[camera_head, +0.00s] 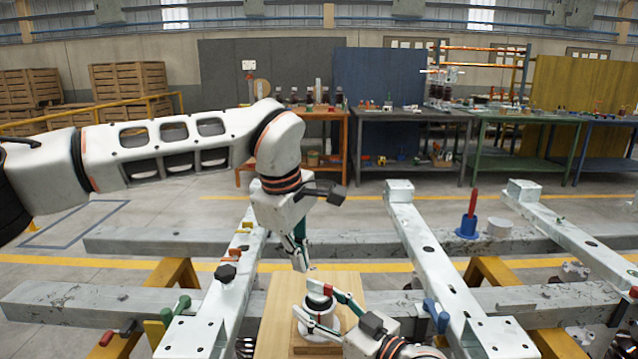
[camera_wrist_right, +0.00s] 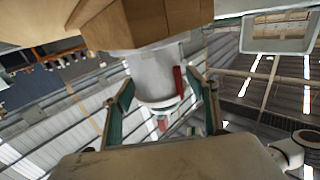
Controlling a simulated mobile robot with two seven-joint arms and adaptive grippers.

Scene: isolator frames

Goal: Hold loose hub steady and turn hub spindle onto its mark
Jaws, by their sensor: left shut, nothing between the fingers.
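The hub (camera_head: 322,323) is a white round part on a wooden block, low in the middle of the head view. The hub also shows in the right wrist view (camera_wrist_right: 152,78), with a red strip along one side. My right gripper (camera_head: 311,302) has its fingers on either side of the hub. In the right wrist view its fingers (camera_wrist_right: 160,90) stand wide apart, with a narrow gap at the right. My left gripper (camera_head: 304,266) is shut and empty, pointing down just above the hub. The mark cannot be made out.
The wooden board (camera_head: 284,295) lies between pale steel beams (camera_head: 425,245) on yellow trestles. A blue holder with a red handle (camera_head: 467,226), a black knob (camera_head: 226,272) and green and blue clamps stand on the beams. Workbenches (camera_head: 410,120) stand far behind.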

